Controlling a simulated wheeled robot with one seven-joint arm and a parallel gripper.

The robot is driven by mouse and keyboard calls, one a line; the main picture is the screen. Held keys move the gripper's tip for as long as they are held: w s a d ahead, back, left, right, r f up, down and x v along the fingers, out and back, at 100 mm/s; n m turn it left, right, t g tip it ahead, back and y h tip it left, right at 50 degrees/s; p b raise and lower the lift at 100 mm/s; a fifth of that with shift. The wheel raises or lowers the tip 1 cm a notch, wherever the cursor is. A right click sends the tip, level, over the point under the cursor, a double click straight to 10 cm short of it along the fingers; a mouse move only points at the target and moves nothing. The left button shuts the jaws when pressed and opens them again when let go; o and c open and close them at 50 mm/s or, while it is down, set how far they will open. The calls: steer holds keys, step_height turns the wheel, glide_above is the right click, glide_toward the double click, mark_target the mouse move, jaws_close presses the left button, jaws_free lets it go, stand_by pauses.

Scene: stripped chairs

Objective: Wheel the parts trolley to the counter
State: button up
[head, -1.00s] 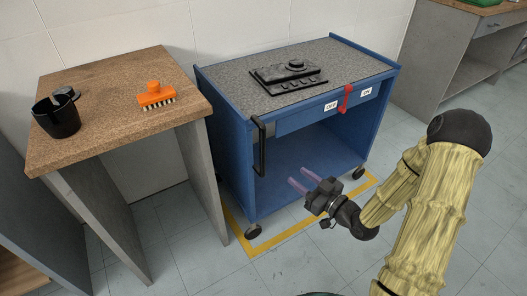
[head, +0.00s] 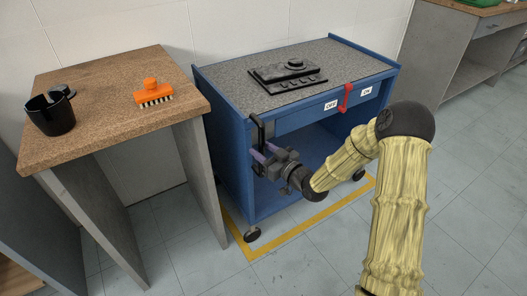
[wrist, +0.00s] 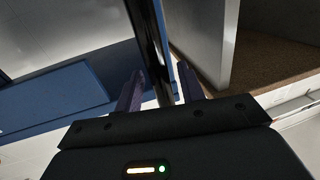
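The parts trolley (head: 232,160) is a blue cart with a speckled grey top, standing on dark castors inside a yellow floor outline. A black upright handle (head: 258,131) is at its front left corner. My gripper (head: 264,152) is at the lower part of this handle. In the wrist view the handle (wrist: 153,45) runs between the two purple fingers of my gripper (wrist: 160,86), which are apart with gaps beside the bar. A grey counter (head: 440,50) with a brown top stands at the back right.
A red lever (head: 345,98) sits on the trolley front between OFF and ON labels. A black panel (head: 288,75) lies on top. A wood-topped table (head: 100,135) stands close at left, with a black cup (head: 50,117) and an orange brush (head: 153,88). Floor at right is clear.

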steer(key=shift+w+a, duration=0.25)
jaws_close()
steer(key=shift+d, duration=0.1)
